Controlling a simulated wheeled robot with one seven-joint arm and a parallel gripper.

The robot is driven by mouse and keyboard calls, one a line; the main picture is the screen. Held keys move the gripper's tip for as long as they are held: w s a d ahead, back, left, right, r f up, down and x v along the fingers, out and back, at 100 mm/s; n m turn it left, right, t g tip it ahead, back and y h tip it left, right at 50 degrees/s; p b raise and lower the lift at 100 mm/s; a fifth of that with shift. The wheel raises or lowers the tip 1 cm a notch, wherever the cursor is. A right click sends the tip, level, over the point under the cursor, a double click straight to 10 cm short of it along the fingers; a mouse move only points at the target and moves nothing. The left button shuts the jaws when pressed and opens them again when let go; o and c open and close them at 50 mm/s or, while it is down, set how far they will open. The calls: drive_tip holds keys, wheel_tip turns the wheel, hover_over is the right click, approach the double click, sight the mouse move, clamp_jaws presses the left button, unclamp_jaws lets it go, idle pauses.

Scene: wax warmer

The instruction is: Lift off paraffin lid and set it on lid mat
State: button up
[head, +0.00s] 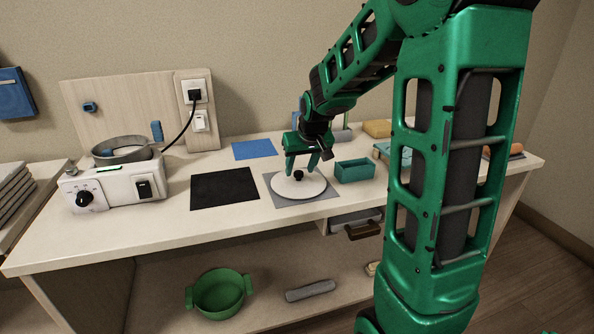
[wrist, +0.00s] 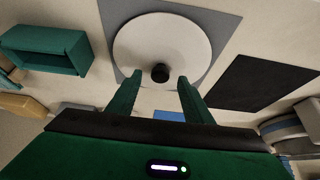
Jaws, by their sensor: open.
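The white round paraffin lid (head: 305,188) with a black knob (head: 298,175) lies flat on the grey lid mat (head: 326,204) on the bench. In the wrist view the lid (wrist: 145,40) also lies on the grey mat (wrist: 217,25), with its knob (wrist: 160,72) just beyond the fingertips. My gripper (head: 303,168) is above the lid, close to the knob. In the wrist view its two fingers (wrist: 159,82) are apart with nothing between them. The wax warmer (head: 117,184) stands at the left with its round top uncovered.
A black mat (head: 225,189) lies between warmer and lid, with a blue mat (head: 254,149) behind. A teal open box (head: 355,170) stands just right of the lid. A black cord (head: 184,127) runs from the warmer to the wall socket. A green pot (head: 219,295) is on the lower shelf.

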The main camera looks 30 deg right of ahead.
drive_tip(key=v, duration=0.6)
idle(1.2)
drive_tip(key=shift+r, duration=0.1)
drive_tip(key=v, duration=1)
drive_tip(key=shift+r, duration=0.3)
drive_tip(key=s+a+f+m+g, duration=0.1)
drive_tip(key=s+f+g, duration=0.1)
drive_tip(key=s+f, duration=0.3)
drive_tip(key=s+f+m+g+y, duration=0.1)
drive_tip(key=s+f, duration=0.4)
drive_tip(key=s, duration=0.8)
drive_tip(key=s+a+f+m+g, duration=0.1)
drive_tip(key=s+f+g, duration=0.1)
drive_tip(key=s+f, duration=0.3)
drive_tip(key=s, duration=0.4)
drive_tip(key=shift+a+g+y, duration=0.35)
drive_tip(key=shift+g+y, duration=0.05)
